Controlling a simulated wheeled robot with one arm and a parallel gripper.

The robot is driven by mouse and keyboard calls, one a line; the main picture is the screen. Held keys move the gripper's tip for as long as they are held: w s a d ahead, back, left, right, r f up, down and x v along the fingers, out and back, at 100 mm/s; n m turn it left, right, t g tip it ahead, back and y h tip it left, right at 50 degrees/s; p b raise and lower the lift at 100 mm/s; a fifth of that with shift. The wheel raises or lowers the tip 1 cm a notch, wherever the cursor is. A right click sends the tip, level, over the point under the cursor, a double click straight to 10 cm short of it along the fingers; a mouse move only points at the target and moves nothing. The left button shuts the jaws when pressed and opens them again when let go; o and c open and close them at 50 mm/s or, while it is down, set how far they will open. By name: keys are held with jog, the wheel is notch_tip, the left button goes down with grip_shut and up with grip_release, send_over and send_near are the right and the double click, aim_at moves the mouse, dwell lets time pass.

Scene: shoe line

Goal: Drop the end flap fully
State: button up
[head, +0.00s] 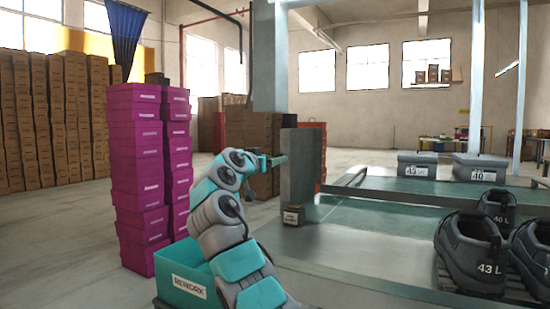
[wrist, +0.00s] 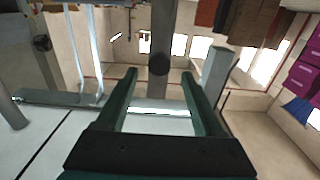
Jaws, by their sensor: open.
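The end flap (head: 301,168) is a grey panel that stands upright at the near left end of the line, in the head view. My gripper (head: 280,160) is at its left edge, about at the height of its upper half. I cannot tell whether they touch. In the wrist view my gripper (wrist: 160,85) is open, with two dark green fingers spread and nothing held. A grey bar with a dark round end (wrist: 159,65) shows beyond the gap between the fingertips; I cannot tell what it belongs to.
A small dark box (head: 293,215) sits at the foot of the flap. The green belt (head: 385,218) runs right, with large dark shoes (head: 470,250) and grey lidded boxes (head: 428,165). A teal rework bin (head: 180,278) and magenta box stacks (head: 140,170) stand left of my arm.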

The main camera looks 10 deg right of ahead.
jog(key=shift+p+x, duration=0.85)
jog(key=shift+x, duration=1.8)
jog(key=shift+c, duration=0.4)
grip_shut()
